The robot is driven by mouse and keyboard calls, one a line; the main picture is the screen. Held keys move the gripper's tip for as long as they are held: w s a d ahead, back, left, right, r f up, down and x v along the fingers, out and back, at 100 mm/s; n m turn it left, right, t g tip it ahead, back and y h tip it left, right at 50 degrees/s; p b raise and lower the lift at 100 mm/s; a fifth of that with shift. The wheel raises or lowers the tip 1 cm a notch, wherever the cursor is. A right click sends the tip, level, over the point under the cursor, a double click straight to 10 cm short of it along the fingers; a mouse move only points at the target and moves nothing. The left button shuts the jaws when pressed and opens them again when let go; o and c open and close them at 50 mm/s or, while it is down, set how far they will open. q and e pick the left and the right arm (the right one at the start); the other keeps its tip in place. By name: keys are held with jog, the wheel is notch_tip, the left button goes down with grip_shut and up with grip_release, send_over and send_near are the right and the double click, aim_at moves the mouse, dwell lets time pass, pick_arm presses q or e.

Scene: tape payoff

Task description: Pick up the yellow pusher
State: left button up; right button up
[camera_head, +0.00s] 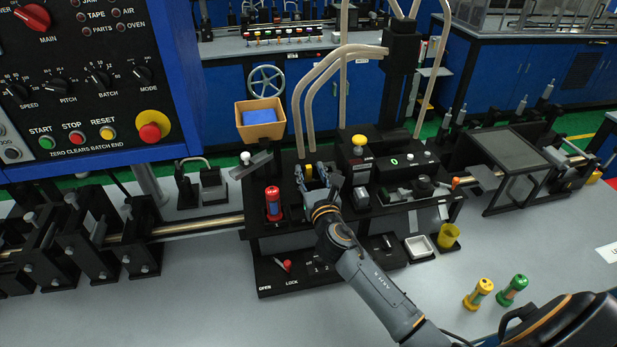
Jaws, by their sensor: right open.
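The yellow pusher (478,293) stands on the grey table at the lower right, with a yellow top and base and a brownish middle. A similar green pusher (512,290) stands just to its right. A red one (272,204) sits in the black fixture. My right gripper (314,178) is open over the black fixture, to the right of the red one. It is well up and left of the yellow pusher, and I see nothing held between its fingers. My left gripper is not in view.
The black machine fixture (300,272) fills the middle, with a yellow knob (359,143) on it. A blue control panel (80,90) rises at the left. The front table is mostly bare.

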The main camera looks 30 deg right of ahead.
jog(key=shift+w+d, duration=0.15)
jog(key=shift+w, duration=0.55)
jog(key=shift+s, duration=0.1)
grip_shut()
